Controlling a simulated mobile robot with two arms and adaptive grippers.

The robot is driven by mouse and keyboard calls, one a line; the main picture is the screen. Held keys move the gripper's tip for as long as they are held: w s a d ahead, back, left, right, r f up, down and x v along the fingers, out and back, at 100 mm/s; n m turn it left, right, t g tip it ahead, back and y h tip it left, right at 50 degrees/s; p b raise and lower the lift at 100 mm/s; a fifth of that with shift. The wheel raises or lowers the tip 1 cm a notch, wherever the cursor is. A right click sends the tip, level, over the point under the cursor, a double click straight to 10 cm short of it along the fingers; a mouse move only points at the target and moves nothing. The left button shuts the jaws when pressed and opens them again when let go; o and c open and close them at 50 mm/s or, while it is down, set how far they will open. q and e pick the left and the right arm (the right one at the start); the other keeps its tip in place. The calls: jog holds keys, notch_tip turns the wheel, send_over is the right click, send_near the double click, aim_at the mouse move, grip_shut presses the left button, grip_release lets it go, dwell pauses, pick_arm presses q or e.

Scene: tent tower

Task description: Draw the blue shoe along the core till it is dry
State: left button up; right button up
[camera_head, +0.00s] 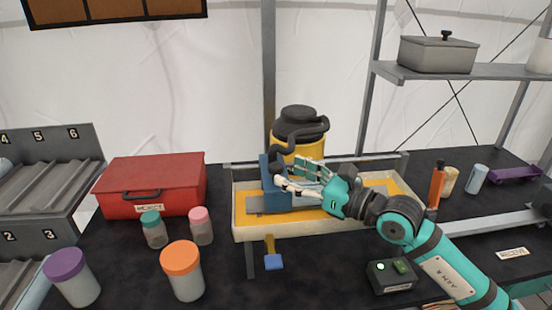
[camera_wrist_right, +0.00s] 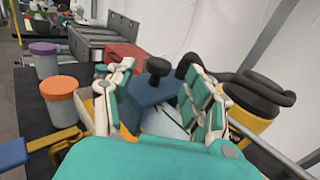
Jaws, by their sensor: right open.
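The blue shoe (camera_head: 271,171) sits in a pale tray (camera_head: 241,232) with an orange-yellow floor. In the right wrist view the shoe (camera_wrist_right: 148,92) has a dark round knob on top. My right gripper (camera_head: 294,175) is open at the shoe's right side. In the wrist view its fingers (camera_wrist_right: 158,68) stand apart with the knob and shoe between or just beyond them; I cannot tell whether they touch. My left gripper is out of view.
A yellow canister (camera_head: 301,148) with a black hose stands behind the tray. A red box (camera_head: 151,187) and several lidded jars stand at left. A switch box (camera_head: 391,276) with a lit button is at front right. An orange-handled tool (camera_head: 437,185) stands right of the tray.

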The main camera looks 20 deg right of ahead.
aim_at(282, 169)
jog(key=p+x, duration=0.1)
jog(key=x, duration=0.3)
jog(key=shift+r, duration=0.1)
jog(key=shift+w+a, duration=0.3)
jog(key=shift+w, duration=0.1)
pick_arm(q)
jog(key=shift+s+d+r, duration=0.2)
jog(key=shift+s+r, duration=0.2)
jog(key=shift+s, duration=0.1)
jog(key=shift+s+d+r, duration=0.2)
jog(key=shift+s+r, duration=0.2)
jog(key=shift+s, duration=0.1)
pick_arm(e)
jog(key=c, duration=1.1)
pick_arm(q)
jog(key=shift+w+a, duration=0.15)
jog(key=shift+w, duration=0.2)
